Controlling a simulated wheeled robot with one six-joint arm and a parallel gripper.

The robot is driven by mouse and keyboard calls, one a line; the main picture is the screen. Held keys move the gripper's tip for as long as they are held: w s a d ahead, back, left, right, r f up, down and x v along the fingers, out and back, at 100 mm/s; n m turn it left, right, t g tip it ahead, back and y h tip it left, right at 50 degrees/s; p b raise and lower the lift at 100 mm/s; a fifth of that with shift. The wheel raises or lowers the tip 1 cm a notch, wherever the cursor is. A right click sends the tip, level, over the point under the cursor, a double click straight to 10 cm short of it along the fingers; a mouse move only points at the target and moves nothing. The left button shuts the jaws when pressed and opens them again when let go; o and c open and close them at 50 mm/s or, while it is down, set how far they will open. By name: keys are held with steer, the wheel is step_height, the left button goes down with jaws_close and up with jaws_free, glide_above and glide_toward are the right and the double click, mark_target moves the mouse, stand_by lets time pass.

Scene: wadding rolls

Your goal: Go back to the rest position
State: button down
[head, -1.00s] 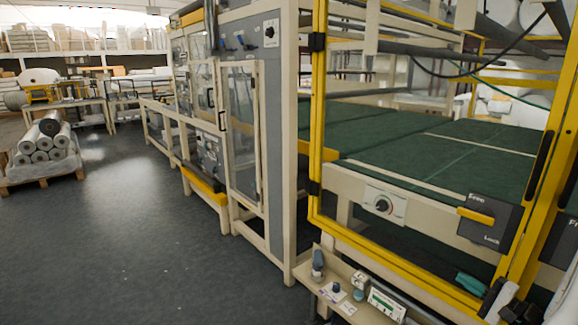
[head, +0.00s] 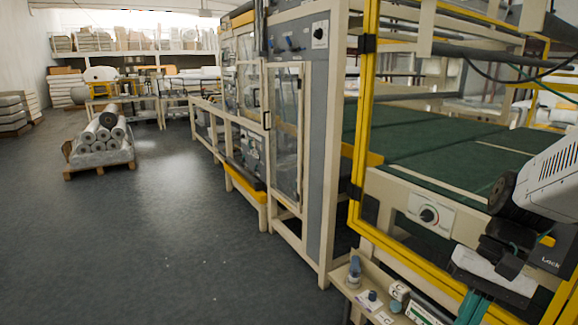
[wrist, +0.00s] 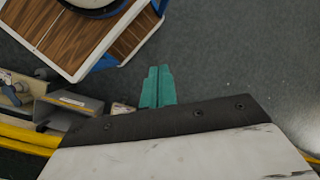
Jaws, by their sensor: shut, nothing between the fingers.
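My gripper (head: 474,308) is at the lower right of the head view, in front of the yellow-framed machine. Its teal fingers point down, and their lower ends are cut off by the picture edge. In the wrist view my gripper (wrist: 157,86) shows its two teal fingers together, with nothing between them. Grey floor (wrist: 225,60) lies beyond the tips in that view. My white arm comes in from the right of the head view and hides part of the machine's front.
The machine's yellow frame (head: 366,120) and green bed (head: 430,150) stand behind. A pallet of wadding rolls (head: 98,150) is farther left. The floor (head: 150,240) at left is open.

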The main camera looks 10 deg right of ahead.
steer(key=s+a+r+n+t+h, duration=0.3)
steer(key=s+a+r+n+h, duration=0.1)
steer(key=a+r+n, duration=0.2)
steer(key=shift+s+a+r+t, duration=0.15)
steer(key=shift+a+r+t, duration=0.15)
steer(key=shift+r, duration=0.45)
steer(key=c, duration=2.1)
jaws_free()
steer(key=shift+c, duration=0.2)
